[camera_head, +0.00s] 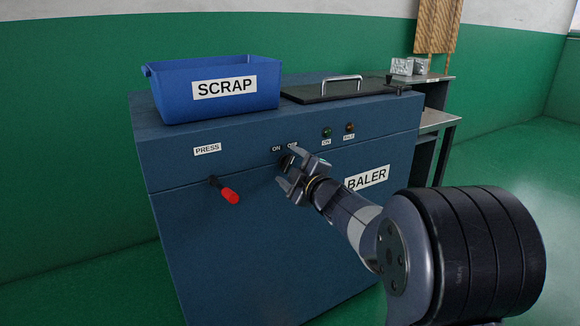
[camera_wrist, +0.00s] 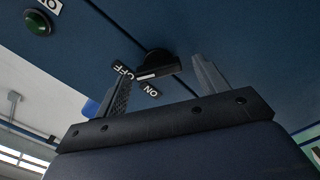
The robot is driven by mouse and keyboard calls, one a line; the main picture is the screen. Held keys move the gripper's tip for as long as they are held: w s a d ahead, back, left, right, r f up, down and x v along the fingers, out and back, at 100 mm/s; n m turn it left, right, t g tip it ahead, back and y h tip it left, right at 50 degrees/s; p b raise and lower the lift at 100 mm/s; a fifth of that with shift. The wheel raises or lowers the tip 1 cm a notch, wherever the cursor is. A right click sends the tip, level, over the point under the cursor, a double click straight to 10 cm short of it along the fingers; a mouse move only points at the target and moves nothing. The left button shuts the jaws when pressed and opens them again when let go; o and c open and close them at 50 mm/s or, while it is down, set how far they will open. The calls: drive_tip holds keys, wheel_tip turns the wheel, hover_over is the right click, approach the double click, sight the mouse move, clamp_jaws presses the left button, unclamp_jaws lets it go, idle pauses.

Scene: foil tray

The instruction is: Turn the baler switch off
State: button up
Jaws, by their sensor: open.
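The blue baler cabinet (camera_head: 240,215) stands ahead with its front face toward me. Its black rotary switch (camera_wrist: 158,60) sits on the front panel near the ON label (camera_wrist: 151,91) and OFF label (camera_wrist: 123,71). In the head view the switch is mostly hidden by my gripper (camera_head: 285,168), which is at the panel just below those labels. In the wrist view my gripper (camera_wrist: 162,72) is open, with one finger on each side of the switch. I cannot tell whether either finger touches it, or which label the knob points to.
A red-handled press lever (camera_head: 229,196) sticks out left of my gripper. A green light (camera_head: 326,132) and a dark amber light (camera_head: 349,127) sit to its right. A blue SCRAP bin (camera_head: 160,98) and a black lid with a handle (camera_head: 315,96) are on top.

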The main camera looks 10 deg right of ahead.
drive_tip(key=p+v, duration=0.2)
drive_tip(key=v, duration=0.8)
drive_tip(key=shift+r, duration=0.1)
drive_tip(key=b+x, duration=0.2)
drive_tip(key=x, duration=0.7)
drive_tip(key=shift+w+a, duration=0.1)
drive_tip(key=shift+w, duration=0.25)
drive_tip(key=shift+w+a, duration=0.15)
drive_tip(key=shift+w, duration=0.3)
